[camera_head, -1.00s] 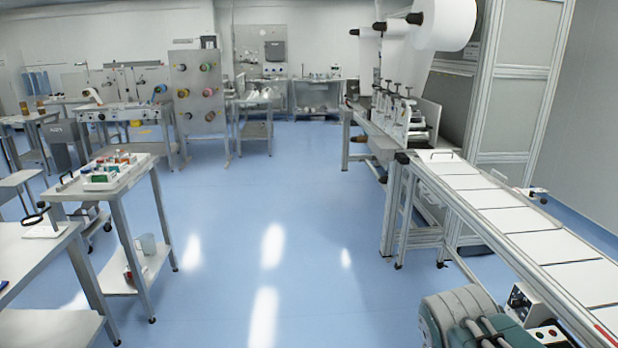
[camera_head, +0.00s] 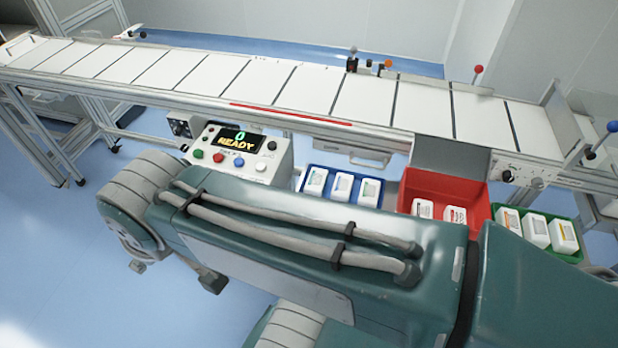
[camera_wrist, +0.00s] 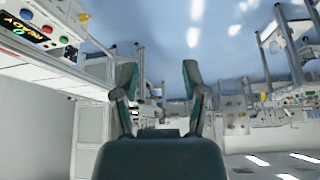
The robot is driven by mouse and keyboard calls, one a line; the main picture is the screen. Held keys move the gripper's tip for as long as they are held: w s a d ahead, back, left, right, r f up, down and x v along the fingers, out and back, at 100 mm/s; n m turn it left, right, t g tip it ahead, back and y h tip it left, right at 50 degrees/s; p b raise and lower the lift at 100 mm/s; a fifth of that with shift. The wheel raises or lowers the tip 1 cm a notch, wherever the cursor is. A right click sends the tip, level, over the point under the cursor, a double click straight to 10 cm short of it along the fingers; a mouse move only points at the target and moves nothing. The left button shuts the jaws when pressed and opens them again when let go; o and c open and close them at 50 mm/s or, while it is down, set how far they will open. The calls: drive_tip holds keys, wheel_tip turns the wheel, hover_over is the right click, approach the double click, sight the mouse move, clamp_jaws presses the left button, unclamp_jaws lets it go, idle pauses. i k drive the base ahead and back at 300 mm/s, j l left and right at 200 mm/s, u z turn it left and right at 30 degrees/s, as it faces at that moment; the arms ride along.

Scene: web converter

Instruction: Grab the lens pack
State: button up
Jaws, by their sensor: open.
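Small white packs that may be lens packs lie in three bins beside the conveyor in the head view. Several stand in the blue bin (camera_head: 340,174), such as one white pack (camera_head: 342,187). Two packs (camera_head: 455,214) show in the red bin (camera_head: 445,185), and a few (camera_head: 535,231) with coloured labels in the green bin (camera_head: 575,256). Which is the lens pack I cannot tell. My gripper (camera_wrist: 160,75) is open and empty in the wrist view, its two fingers apart, with none of the packs near it. My arm hides the bins' front parts.
A long conveyor (camera_head: 280,85) with white plates runs behind the bins. A control box (camera_head: 235,150) reading "0 READY" stands left of the blue bin and also shows in the wrist view (camera_wrist: 38,32). Open blue floor (camera_head: 45,225) lies at the left.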

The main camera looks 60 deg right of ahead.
sight(315, 182)
drive_tip(key=z, duration=0.4)
drive_tip(key=j+z, duration=0.15)
drive_tip(key=z, duration=0.25)
drive_tip(key=j+z, duration=0.1)
drive_tip(key=z, duration=0.3)
drive_tip(key=l+z, duration=0.1)
drive_tip(key=z, duration=0.25)
drive_tip(key=l+z, duration=0.1)
drive_tip(key=z, duration=0.2)
drive_tip(key=i+z, duration=0.1)
drive_tip(key=z, duration=0.25)
drive_tip(key=i+j, duration=0.45)
drive_tip(key=i, duration=0.05)
